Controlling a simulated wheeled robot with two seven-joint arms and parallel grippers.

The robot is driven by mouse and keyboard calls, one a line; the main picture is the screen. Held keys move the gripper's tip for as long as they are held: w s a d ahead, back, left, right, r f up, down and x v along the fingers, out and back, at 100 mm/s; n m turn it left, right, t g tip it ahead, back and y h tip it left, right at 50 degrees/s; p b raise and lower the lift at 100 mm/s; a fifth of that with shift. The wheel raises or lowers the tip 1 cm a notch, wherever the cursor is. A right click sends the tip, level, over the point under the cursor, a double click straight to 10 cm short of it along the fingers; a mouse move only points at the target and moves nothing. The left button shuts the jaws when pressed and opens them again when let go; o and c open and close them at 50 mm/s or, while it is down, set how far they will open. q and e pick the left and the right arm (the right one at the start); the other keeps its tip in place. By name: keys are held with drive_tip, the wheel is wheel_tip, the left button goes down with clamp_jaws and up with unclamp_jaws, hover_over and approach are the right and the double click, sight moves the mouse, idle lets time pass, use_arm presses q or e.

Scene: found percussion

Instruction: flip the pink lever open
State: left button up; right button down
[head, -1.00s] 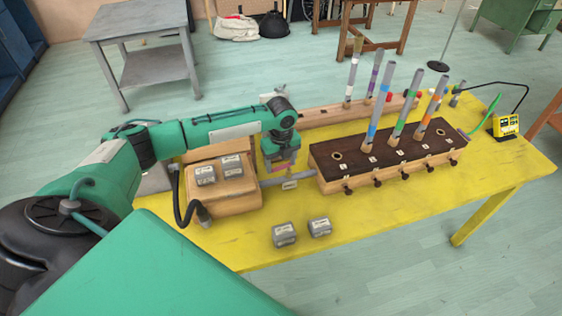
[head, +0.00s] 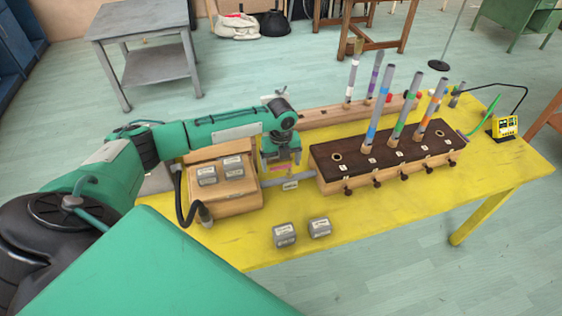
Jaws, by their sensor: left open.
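My left gripper (head: 281,164) hangs above the grey pipe (head: 305,175) between the wooden box with weights and the dark-topped pipe chest. Its fingers are apart and point down. A small pink piece, seemingly the pink lever (head: 279,168), shows at the fingertips above the pipe. The fingers partly hide it, and I cannot tell whether they touch it or how far it is turned. A small pale label (head: 290,186) sits just below the pipe. My right gripper is not in view.
The wooden box (head: 232,204) with grey weights stands left of the gripper. The pipe chest (head: 330,185) with upright coloured tubes stands right. Two loose grey weights (head: 284,235) lie in front on the yellow table (head: 400,215). A black hose (head: 180,205) curves at the box's left.

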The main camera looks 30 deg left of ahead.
sight(281, 167)
use_arm(q)
wheel_tip(281, 167, up, 14)
drive_tip(key=b, duration=0.2)
drive_tip(key=shift+b, duration=0.3)
drive_tip(key=shift+f, duration=0.2)
